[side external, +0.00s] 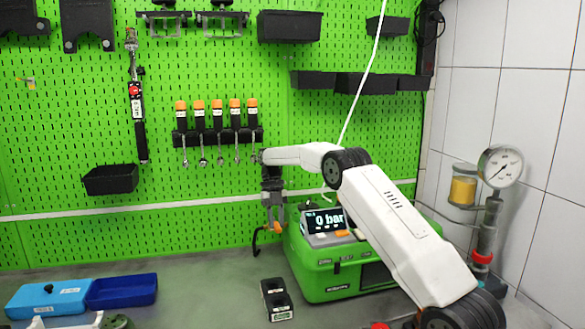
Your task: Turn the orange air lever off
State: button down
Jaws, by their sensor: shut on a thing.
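The orange air lever (277,228) shows as a small orange piece at the left side of the green pump unit (318,275). My gripper (274,220) points down there and is shut on the lever. The fingers hide part of the lever, so I cannot tell its exact angle. The unit's display (326,221) reads "0 bar". A second orange part (342,233) sits below the display.
Blue trays (122,290) are at the left. A pressure gauge (500,166) stands at the right by the tiled wall. A black hose (258,243) curves left of the unit. The bench between trays and device is clear.

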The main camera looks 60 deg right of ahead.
aim_at(279, 227)
jog(key=shift+d, duration=0.1)
jog(key=c, duration=0.5)
grip_release()
jog(key=shift+r, duration=0.1)
jog(key=shift+s+r, duration=0.1)
jog(key=shift+r, duration=1.5)
jog(key=shift+s+a+r, duration=0.95)
jog(key=shift+s+r, duration=0.65)
jog(key=shift+s, duration=0.5)
jog(key=shift+s+a+r, duration=1)
jog(key=shift+s+r, duration=0.6)
jog(key=shift+s, duration=0.5)
jog(key=shift+s+a+r, duration=0.95)
jog(key=shift+s+r, duration=0.65)
jog(key=shift+s, duration=0.5)
